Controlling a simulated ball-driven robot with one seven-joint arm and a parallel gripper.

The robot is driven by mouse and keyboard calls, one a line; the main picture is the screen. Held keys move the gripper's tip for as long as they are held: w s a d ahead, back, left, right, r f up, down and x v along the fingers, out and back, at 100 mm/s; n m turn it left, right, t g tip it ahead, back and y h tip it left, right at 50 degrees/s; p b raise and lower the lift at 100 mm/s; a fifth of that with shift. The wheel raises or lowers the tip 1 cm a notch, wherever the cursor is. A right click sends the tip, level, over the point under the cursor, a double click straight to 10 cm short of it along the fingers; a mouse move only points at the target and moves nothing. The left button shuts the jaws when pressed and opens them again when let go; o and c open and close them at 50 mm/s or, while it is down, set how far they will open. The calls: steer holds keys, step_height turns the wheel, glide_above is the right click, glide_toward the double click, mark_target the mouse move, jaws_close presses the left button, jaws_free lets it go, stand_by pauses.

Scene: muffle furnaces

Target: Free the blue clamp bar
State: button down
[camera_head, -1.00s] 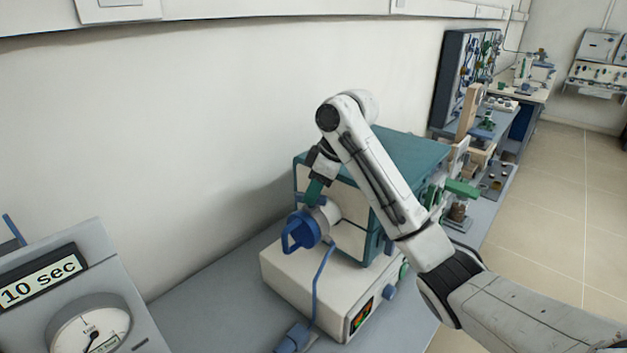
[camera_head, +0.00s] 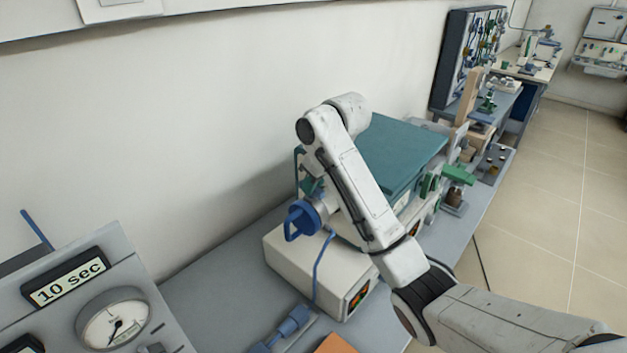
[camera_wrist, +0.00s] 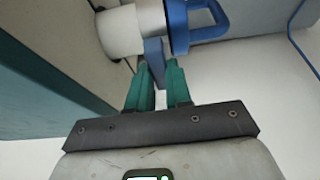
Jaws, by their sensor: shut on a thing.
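In the wrist view my gripper (camera_wrist: 160,70) has its two teal fingers closed on a flat blue-grey bar, which I take for the clamp bar (camera_wrist: 153,48). The bar stands between the fingertips, beside a white round collar and a blue ring handle (camera_wrist: 208,18). In the head view the blue handle (camera_head: 303,217) sticks out from the front of the teal-topped furnace (camera_head: 395,150). My arm passes in front of the furnace and hides much of its front. The fingers and bar cannot be made out clearly in the head view.
A grey timer panel (camera_head: 105,300) reading 10 sec is at the left. Blue fittings (camera_head: 290,325) and an orange piece (camera_head: 337,344) lie in front. The wall is close behind.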

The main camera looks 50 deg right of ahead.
steer(key=c, duration=1)
jaws_free()
steer(key=shift+c, duration=0.2)
steer(key=p+v, duration=0.3)
steer(key=v, duration=0.7)
steer(key=shift+s+r, duration=0.2)
steer(key=shift+r, duration=0.1)
steer(key=shift+f, duration=0.1)
